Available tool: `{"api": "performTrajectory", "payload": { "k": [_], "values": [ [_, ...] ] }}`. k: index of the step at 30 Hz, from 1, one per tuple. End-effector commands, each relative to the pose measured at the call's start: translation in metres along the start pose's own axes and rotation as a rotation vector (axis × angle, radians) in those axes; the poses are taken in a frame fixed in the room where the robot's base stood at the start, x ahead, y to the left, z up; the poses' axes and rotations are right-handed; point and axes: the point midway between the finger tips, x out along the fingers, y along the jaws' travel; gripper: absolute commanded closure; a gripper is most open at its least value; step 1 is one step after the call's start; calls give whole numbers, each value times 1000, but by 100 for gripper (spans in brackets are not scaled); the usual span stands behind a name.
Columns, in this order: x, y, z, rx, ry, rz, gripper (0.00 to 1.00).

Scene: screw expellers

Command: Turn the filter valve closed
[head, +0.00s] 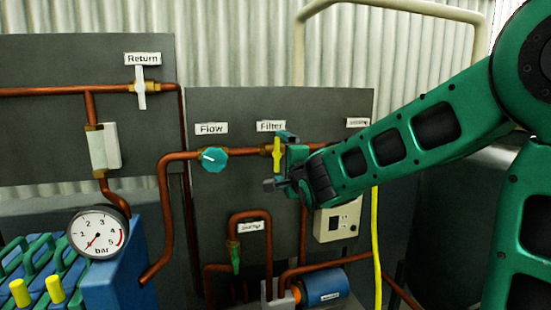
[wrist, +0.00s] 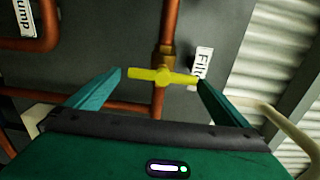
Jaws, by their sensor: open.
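The filter valve has a yellow lever handle (head: 277,154) on a brass body under the "Filter" label, on a horizontal copper pipe. In the head view the lever stands upright, across the pipe. In the wrist view the yellow lever (wrist: 150,76) also lies across the pipe. My gripper (head: 280,160) is at the valve, with one finger near the lever's top and one near its bottom. In the wrist view my open gripper (wrist: 159,79) has its fingertips near the two ends of the lever. I cannot tell whether either finger touches it.
A teal flow knob (head: 213,159) sits left of the valve on the same pipe. The white return valve handle (head: 141,88) is at upper left. A pressure gauge (head: 98,233), a blue pump motor (head: 325,285) and a grey box (head: 336,221) are lower down.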

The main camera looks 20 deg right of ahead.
Motion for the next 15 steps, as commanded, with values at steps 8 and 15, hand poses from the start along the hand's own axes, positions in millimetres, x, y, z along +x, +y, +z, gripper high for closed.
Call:
{"api": "performTrajectory", "payload": {
  "k": [8, 15],
  "values": [
    [-34, 1, -1, 0, 1, 1, 0],
    [-40, 2, -1, 1, 1, 2, 0]
  ]
}}
